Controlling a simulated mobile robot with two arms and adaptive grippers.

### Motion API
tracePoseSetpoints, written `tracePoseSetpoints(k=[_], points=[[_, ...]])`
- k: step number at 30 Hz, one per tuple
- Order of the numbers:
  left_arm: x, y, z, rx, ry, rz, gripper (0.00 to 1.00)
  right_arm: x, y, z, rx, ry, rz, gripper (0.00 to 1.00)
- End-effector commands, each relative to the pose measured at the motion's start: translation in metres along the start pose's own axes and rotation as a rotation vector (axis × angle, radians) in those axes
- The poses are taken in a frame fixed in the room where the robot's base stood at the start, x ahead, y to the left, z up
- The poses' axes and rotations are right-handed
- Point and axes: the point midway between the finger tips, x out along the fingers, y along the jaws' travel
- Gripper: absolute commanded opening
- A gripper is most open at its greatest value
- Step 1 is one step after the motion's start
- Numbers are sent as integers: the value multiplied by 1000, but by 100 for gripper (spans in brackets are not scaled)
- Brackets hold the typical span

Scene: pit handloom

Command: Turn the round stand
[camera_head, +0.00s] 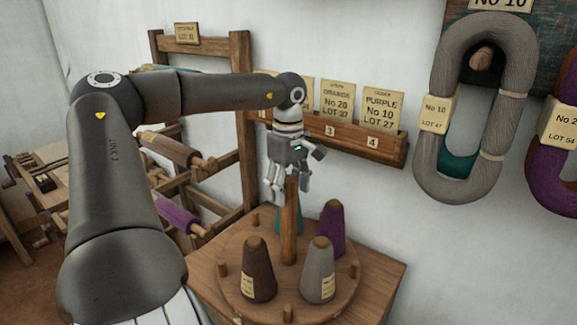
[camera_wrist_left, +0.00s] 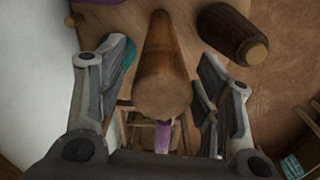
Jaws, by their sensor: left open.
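The round stand (camera_head: 282,295) is a wooden disc with short pegs around its rim and an upright post (camera_head: 289,230) at its centre. Brown (camera_head: 258,270), grey (camera_head: 318,270) and purple (camera_head: 332,228) cones stand on it, and a teal cone (camera_head: 283,219) is partly hidden behind the post. My left gripper (camera_head: 275,190) is open at the top of the post. In the left wrist view the post (camera_wrist_left: 162,85) lies between the open fingers, with a gap on each side. The brown cone (camera_wrist_left: 232,33) shows beyond the right finger. My right gripper is not in view.
A wooden table (camera_head: 375,280) carries the stand. Behind it a wall rack (camera_head: 385,145) holds lot cards. Yarn hanks (camera_head: 432,160) hang at the right. A wooden frame with spools (camera_head: 175,150) stands at the left, behind my arm.

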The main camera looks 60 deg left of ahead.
Motion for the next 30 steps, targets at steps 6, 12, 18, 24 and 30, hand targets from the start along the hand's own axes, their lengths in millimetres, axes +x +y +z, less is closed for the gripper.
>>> tracePoseSetpoints(k=[6,12,18,24,30], points=[[-50,1,-1,-1,3,6,59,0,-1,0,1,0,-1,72],[-83,1,-1,-1,3,4,59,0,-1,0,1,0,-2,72],[-97,1,-1,-1,1,3,59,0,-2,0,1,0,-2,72],[-98,1,-1,0,1,3,59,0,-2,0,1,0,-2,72],[-97,1,-1,0,1,3,59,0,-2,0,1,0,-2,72]])
